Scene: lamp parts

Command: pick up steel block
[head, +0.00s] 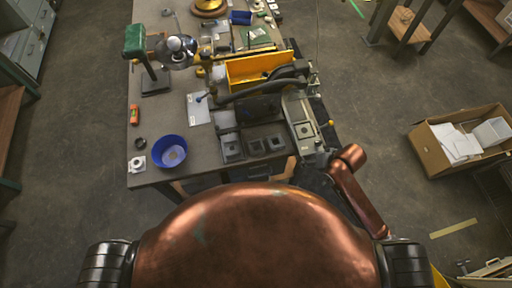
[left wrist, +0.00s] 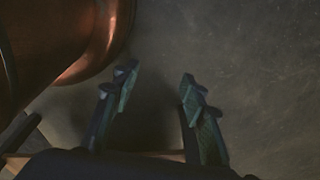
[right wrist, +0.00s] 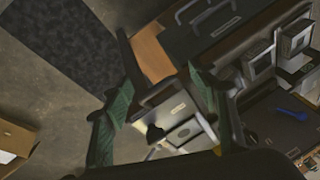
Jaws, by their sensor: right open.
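Several grey steel blocks with square recesses sit along the bench's near edge in the head view: one (head: 232,149) at left, one (head: 256,147) in the middle, one (head: 276,143) beside it. Two show at upper right in the right wrist view (right wrist: 294,40). I cannot tell which is the task's block. My right gripper (right wrist: 160,105) is open and empty near the bench's front right corner; a pale metal plate with a dark round spot (right wrist: 184,132) shows between and beyond its fingers. My left gripper (left wrist: 155,90) is open and empty over bare floor, outside the head view.
The bench (head: 150,115) also holds a blue bowl (head: 170,151), a yellow bin (head: 245,72), a black lever machine (head: 262,105) and a green-headed stand (head: 135,40). A cardboard box (head: 440,150) stands on the floor at right. Floor between is clear.

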